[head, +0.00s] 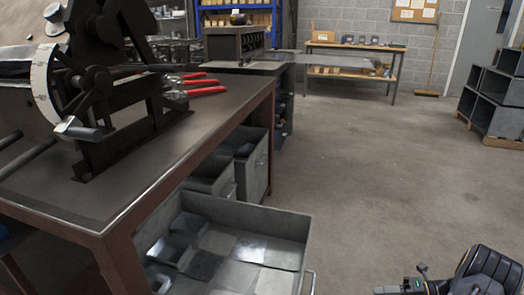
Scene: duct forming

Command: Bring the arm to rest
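Part of my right arm, a black ribbed link with yellow trim, shows at the bottom right corner. My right gripper (388,290) is at the bottom edge, pointing left, low over the open floor and apart from the bench. Its fingers are small and partly cut off by the frame, so I cannot tell whether they are open or shut. I see nothing held in it. My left gripper is not in view.
A dark workbench (135,195) at left carries a black machine (105,80) and red-handled tools (200,85). An open drawer (295,225) with metal sheets juts out below. Square ducts (495,95) stand at far right. The concrete floor (390,170) between is clear.

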